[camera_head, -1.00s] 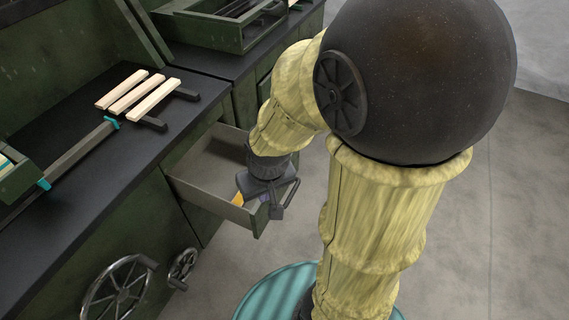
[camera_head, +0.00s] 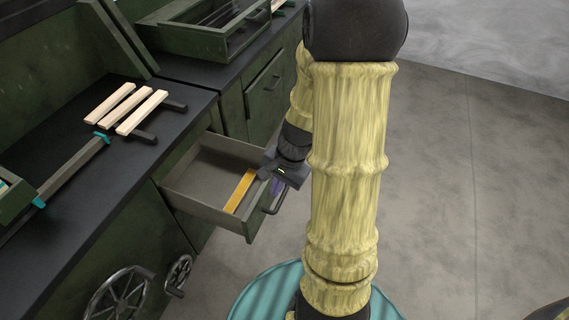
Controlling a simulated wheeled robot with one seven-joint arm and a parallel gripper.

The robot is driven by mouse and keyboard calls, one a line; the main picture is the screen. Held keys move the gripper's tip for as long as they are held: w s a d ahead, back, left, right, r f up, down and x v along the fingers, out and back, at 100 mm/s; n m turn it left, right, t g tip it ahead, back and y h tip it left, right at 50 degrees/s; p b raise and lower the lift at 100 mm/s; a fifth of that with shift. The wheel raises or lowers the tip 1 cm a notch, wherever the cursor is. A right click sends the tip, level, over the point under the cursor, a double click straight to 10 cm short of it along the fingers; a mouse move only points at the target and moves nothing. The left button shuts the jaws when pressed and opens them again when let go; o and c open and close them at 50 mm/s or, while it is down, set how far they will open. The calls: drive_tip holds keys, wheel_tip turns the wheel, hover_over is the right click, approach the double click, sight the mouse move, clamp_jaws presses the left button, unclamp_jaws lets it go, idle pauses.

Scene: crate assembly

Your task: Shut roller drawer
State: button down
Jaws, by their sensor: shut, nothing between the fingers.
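The roller drawer (camera_head: 203,207) stands pulled out from the green workbench. The drawer's front panel (camera_head: 257,222) carries a dark bar handle (camera_head: 273,202). My gripper (camera_head: 274,183) is shut and empty at the right, outer side of the drawer, close to the top of the front panel and the handle. I cannot tell whether it touches them. My arm hides part of the area to the right of the gripper.
Pale wooden slats (camera_head: 127,107) and a long dark clamp (camera_head: 75,168) lie on the black worktop. A handwheel (camera_head: 121,295) sticks out from the bench front at lower left. A green tray (camera_head: 205,32) stands on the far worktop.

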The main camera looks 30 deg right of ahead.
drive_tip(key=w+d+f+m+t+y+p, duration=0.1)
drive_tip(key=d+m+t+p, duration=0.1)
drive_tip(key=d+m, duration=0.5)
drive_tip(key=w+d+f+m+t+y+p, duration=0.1)
drive_tip(key=d+f+m+t+p, duration=0.1)
drive_tip(key=d+m, duration=0.6)
drive_tip(key=shift+w+d+m+t+y, duration=0.25)
drive_tip(key=shift+w+m+t+y, duration=0.1)
drive_tip(key=shift+m+t, duration=0.5)
drive_tip(key=shift+s+a, duration=0.1)
drive_tip(key=shift+s, duration=0.05)
drive_tip(key=b+x, duration=0.1)
drive_tip(key=x, duration=0.3)
drive_tip(key=w+r+b+x, duration=0.1)
drive_tip(key=x, duration=0.3)
drive_tip(key=b+x, duration=0.1)
drive_tip(key=x, duration=0.3)
drive_tip(key=shift+w+a+r, duration=0.25)
drive_tip(key=shift+w+a, duration=0.35)
drive_tip(key=shift+w, duration=0.05)
